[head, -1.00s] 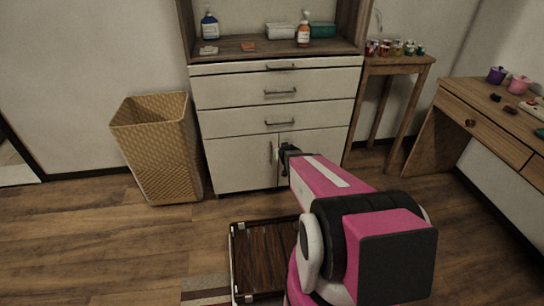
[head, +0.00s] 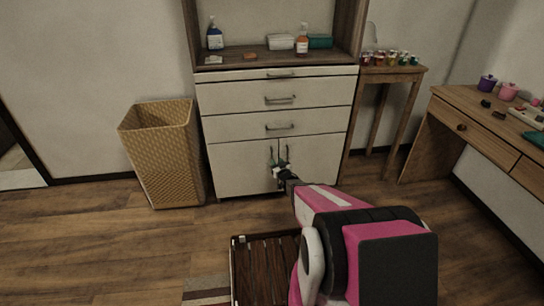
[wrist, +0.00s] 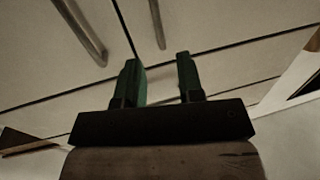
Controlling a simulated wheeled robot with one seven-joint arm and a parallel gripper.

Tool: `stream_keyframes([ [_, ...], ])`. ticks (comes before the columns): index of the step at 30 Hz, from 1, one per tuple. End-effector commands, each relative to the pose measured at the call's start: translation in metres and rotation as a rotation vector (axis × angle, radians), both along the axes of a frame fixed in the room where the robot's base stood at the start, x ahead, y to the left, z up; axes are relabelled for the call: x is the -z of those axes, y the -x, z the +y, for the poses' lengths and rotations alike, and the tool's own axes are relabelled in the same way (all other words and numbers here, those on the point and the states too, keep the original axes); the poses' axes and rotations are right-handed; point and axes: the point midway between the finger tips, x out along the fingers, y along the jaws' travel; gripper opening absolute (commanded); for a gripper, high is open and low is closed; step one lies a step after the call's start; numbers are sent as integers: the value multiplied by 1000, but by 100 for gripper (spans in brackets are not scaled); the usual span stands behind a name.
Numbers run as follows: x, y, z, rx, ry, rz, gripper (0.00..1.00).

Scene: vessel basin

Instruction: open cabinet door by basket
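The white cabinet has two lower doors. The left door (head: 238,168), on the side of the woven basket (head: 161,152), looks shut. The right door (head: 314,160) also looks shut. My gripper (head: 279,161) is low in front of the seam between the doors and partly covers the handles there. In the wrist view my gripper (wrist: 159,80) shows two green fingers spread apart with nothing between them. Two metal bar handles, one at upper left (wrist: 83,30) and one at top middle (wrist: 157,22), lie beyond the fingertips.
Drawers (head: 280,96) with bar handles sit above the doors. A dark slatted crate-like object (head: 262,262) lies on the floor before the cabinet. A small wooden table (head: 392,72) and a desk (head: 470,135) stand at right. Floor is clear at left.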

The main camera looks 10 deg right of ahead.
Motion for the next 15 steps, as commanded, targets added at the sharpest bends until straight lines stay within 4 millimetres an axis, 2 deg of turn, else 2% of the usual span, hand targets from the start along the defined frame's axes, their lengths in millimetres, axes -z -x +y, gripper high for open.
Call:
stream_keyframes([
  [1,2,-11,1,0,0,0,35],
  [9,2,-58,11,0,0,1,35],
  [15,0,-78,15,0,1,0,35],
])
